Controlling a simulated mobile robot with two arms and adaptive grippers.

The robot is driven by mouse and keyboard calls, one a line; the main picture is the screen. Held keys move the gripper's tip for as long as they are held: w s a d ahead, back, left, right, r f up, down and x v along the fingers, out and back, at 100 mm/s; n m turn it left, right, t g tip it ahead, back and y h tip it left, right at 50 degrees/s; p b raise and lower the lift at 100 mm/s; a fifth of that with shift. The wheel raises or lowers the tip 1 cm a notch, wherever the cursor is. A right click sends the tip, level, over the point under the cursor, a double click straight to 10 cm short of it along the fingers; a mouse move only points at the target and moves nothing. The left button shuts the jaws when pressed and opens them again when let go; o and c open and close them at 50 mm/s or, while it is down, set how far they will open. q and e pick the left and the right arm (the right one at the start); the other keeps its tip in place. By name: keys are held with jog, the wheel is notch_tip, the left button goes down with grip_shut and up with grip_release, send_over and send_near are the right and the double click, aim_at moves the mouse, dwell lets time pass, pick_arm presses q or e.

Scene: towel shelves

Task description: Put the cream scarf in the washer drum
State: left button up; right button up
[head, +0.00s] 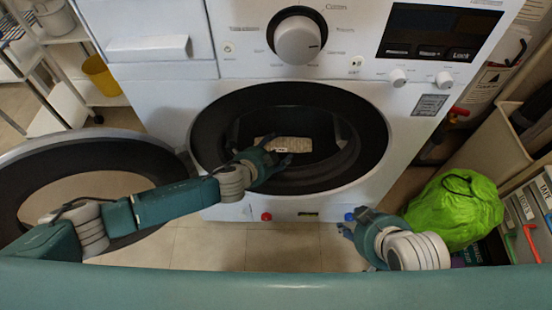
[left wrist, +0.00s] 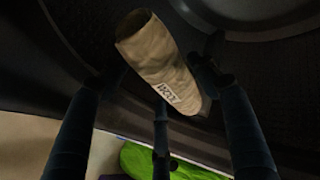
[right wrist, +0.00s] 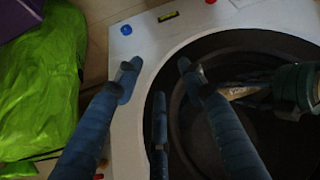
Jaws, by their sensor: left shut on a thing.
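The cream scarf (head: 283,145) is a rolled beige bundle with a small printed label, in the dark drum opening. It fills the upper middle of the left wrist view (left wrist: 160,62). My left gripper (head: 268,165) reaches into the opening and is shut on the scarf, with its fingers around the roll. The washer drum (head: 325,130) is dark and open; its round door (head: 85,150) is swung out to the left. My right gripper (head: 355,225) is open and empty, in front of the washer's lower right. In the right wrist view its fingers (right wrist: 155,75) are spread apart.
A bright green bag (head: 455,210) lies at the right, near a bin (head: 485,150). A white shelf with a yellow bucket (head: 100,75) stands at the far left. Tiled floor shows below the washer.

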pick_arm(q)
jog(key=w+b, duration=0.1)
jog(key=w, duration=0.8)
pick_arm(e)
jog(key=w+a+r+t+y, duration=0.1)
jog(key=w+a+r+t, duration=0.1)
jog(key=w, duration=0.5)
jog(key=shift+w+a+r+t, duration=0.3)
jog(key=shift+r+t, duration=0.6)
jog(key=shift+r, duration=0.4)
pick_arm(q)
jog(key=shift+w, duration=0.1)
jog(key=o, duration=1.3)
jog(key=shift+o, duration=0.2)
